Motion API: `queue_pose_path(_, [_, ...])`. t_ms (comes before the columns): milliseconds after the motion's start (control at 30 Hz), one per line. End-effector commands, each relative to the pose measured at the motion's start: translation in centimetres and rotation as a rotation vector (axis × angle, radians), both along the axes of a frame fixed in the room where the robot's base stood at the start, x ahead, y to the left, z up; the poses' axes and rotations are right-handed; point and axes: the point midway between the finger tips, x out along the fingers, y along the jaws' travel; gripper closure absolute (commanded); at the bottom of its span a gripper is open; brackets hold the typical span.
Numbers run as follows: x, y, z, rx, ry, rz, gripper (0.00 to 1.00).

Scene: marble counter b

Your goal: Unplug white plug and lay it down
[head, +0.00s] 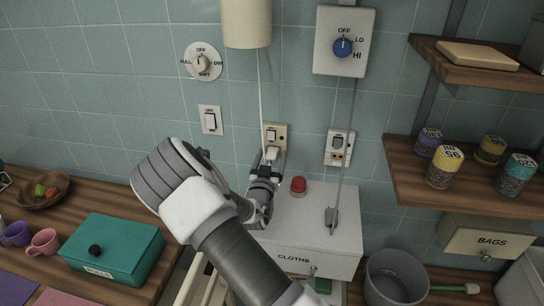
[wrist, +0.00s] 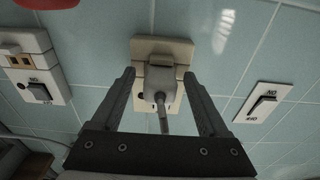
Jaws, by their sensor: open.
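The white plug (wrist: 158,82) sits in the lower part of the cream wall socket (wrist: 178,52), with its cord running off towards my gripper. In the head view the plug (head: 271,153) shows just below the socket's switch, on the socket (head: 275,135) under the hanging lamp. My gripper (wrist: 160,78) is open, with one finger on each side of the plug and a gap visible on both sides. In the head view my gripper (head: 266,162) is at the wall socket and partly covers it.
A white cabinet (head: 330,243) marked CLOTHS stands below, with a red knob-like object (head: 298,185) and a grey plug (head: 332,217) on top. A second socket (head: 339,147) is to the right. A light switch (head: 210,120) is to the left. Shelves (head: 440,160) project at right.

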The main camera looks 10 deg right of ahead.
Motion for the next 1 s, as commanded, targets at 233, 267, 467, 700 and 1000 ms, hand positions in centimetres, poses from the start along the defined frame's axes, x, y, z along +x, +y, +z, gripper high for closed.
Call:
queue_pose_path(233, [0.01, 0.00, -0.09, 0.001, 0.000, 0.000, 0.22])
queue_pose_path(267, [0.01, 0.00, -0.10, 0.001, 0.000, 0.000, 0.22])
queue_pose_path(467, [-0.01, -0.02, -0.09, 0.000, 0.000, -0.001, 0.22])
queue_pose_path(700, [-0.01, -0.01, -0.01, 0.000, 0.000, 0.000, 0.24])
queue_pose_path(1000, [0.00, 0.00, -0.01, 0.000, 0.000, 0.000, 0.78])
